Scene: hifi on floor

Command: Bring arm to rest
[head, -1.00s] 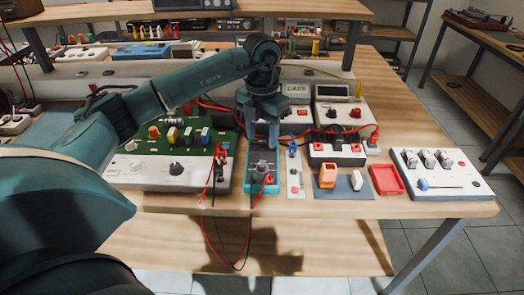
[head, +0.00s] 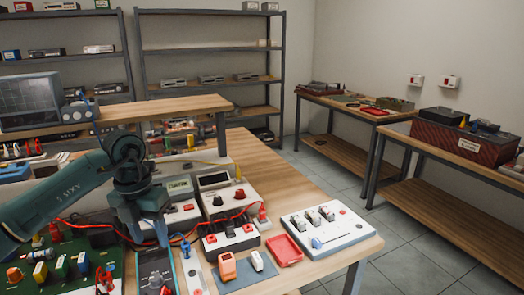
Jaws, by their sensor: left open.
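My left arm comes in from the left over the wooden workbench (head: 305,192). Its gripper (head: 149,243) points down above a dark handheld meter (head: 156,268) near the front of the bench. The jaws are open. I cannot tell whether the fingers touch the meter. A green circuit board (head: 60,265) lies to the left of the gripper. My right gripper is not in view.
A white switch panel (head: 318,230), a red tray (head: 284,249) and an orange block (head: 227,266) lie right of the gripper. Red wire (head: 235,213) runs behind. Side tables stand at right; shelves (head: 210,60) stand behind. Floor between is clear.

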